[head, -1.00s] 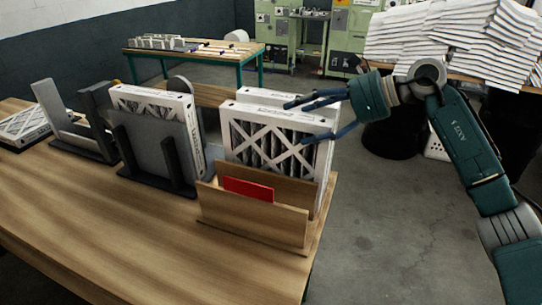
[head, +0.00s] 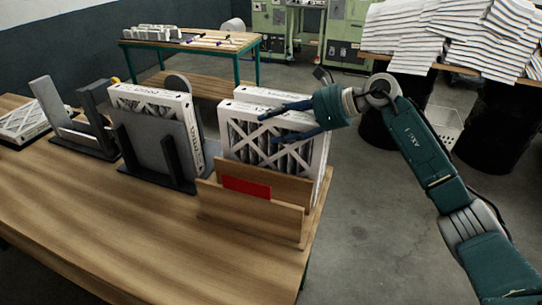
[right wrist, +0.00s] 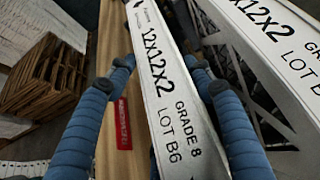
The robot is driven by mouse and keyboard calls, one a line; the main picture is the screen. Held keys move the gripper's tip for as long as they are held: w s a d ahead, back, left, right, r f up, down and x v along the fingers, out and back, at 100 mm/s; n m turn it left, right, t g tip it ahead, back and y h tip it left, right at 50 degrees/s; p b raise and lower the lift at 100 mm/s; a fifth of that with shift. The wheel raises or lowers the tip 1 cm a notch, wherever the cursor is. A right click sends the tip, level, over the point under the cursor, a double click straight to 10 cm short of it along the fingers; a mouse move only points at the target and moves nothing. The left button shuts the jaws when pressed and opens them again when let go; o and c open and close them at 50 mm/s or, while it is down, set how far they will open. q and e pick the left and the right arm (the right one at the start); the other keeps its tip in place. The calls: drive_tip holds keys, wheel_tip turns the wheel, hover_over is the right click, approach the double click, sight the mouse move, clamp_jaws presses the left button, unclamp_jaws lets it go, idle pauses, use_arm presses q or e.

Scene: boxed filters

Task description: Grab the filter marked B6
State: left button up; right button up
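The filter marked LOT B6 (right wrist: 165,90) is a white-framed box filter, its label readable in the right wrist view. In the head view it is the front filter (head: 238,150) with a white lattice face, upright in a wooden holder (head: 250,208) with a red card (head: 246,187). My right gripper (head: 269,128) is at its upper part. In the right wrist view the blue fingers (right wrist: 160,64) are apart, one on each side of the B6 filter, with narrow gaps showing. My left gripper is not in view.
Another white filter (head: 272,97) stands right behind B6; its lot number is cut off in the right wrist view (right wrist: 270,45). A filter in a dark holder (head: 150,97) stands to the left. The front of the table (head: 120,225) is clear.

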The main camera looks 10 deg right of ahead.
drive_tip(key=c, duration=1)
drive_tip(key=shift+r, duration=0.2)
